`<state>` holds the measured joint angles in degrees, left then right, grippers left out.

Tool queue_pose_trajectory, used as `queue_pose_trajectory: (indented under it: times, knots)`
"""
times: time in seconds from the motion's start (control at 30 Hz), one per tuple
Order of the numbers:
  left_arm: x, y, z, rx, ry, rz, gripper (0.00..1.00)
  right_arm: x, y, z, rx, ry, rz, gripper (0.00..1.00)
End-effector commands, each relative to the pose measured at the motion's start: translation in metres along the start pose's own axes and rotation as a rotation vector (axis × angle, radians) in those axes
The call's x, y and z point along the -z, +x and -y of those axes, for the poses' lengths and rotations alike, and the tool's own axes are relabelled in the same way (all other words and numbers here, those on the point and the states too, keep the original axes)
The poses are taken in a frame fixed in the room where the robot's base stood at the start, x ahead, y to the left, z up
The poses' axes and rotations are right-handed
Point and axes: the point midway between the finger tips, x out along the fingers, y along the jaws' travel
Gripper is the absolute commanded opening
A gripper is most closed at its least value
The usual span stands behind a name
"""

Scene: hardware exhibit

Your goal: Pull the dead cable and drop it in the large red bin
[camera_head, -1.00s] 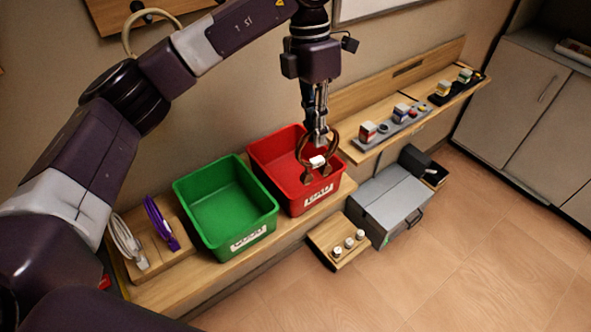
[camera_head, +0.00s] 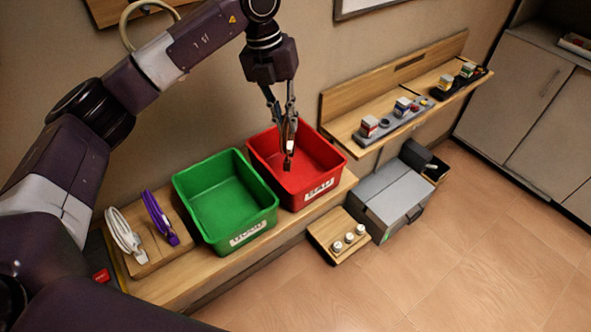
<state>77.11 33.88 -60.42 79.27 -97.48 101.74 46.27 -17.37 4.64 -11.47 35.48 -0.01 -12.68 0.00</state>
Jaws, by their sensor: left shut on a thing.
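The large red bin (camera_head: 322,191) stands on the low wooden bench beside the green bin. My left gripper (camera_head: 287,116) is above the red bin, pointing down, and is shut on the brown cable. The cable now shows almost edge-on: its white tag (camera_head: 293,126) is just below the fingertips and its dark end (camera_head: 288,164) hangs lower, over the red bin's opening. I cannot tell whether that end is below the rim. My right gripper is not in view.
The green bin (camera_head: 238,239) stands left of the red one. White (camera_head: 121,232) and purple (camera_head: 159,215) cables sit on a wooden stand at the left. A grey box (camera_head: 388,190) and a small knob panel (camera_head: 327,232) are at the right. A wall shelf (camera_head: 345,130) holds small parts.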

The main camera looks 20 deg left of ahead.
Motion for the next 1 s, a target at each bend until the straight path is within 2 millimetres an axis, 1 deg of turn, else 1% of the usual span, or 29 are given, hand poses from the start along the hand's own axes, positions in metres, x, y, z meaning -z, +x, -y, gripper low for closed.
queue_pose_trajectory:
  times: [0.03, 0.13, 0.23, 0.47, 0.5, 0.67, 0.7, 0.93, 1.0]
  knots:
    - [0.0, 0.011, -0.002, 0.0, 0.0, -0.001, 0.0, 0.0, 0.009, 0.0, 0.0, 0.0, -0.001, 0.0]
    - [0.0, 0.019, -0.004, 0.001, 0.001, 0.0, 0.0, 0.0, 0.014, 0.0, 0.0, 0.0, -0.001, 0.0]
    - [0.0, 0.023, -0.004, 0.001, 0.001, 0.001, 0.0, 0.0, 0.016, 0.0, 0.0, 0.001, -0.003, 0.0]
    - [0.0, 0.023, -0.004, 0.001, 0.001, 0.002, 0.0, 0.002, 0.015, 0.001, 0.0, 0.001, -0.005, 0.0]
    - [0.0, 0.023, -0.004, 0.001, 0.001, 0.001, 0.11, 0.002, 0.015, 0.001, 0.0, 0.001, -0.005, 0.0]
    - [0.0, 0.023, -0.004, 0.001, 0.002, 0.001, 0.29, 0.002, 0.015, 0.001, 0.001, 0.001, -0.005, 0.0]
    - [0.0, 0.023, -0.004, 0.001, 0.002, 0.001, 0.3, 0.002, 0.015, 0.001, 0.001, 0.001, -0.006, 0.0]
    - [0.0, 0.023, -0.004, 0.0, 0.002, 0.001, 0.3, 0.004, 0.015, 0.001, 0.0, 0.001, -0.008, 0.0]
    - [0.0, 0.02, -0.004, 0.0, 0.002, 0.001, 0.3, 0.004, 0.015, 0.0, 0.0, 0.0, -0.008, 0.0]
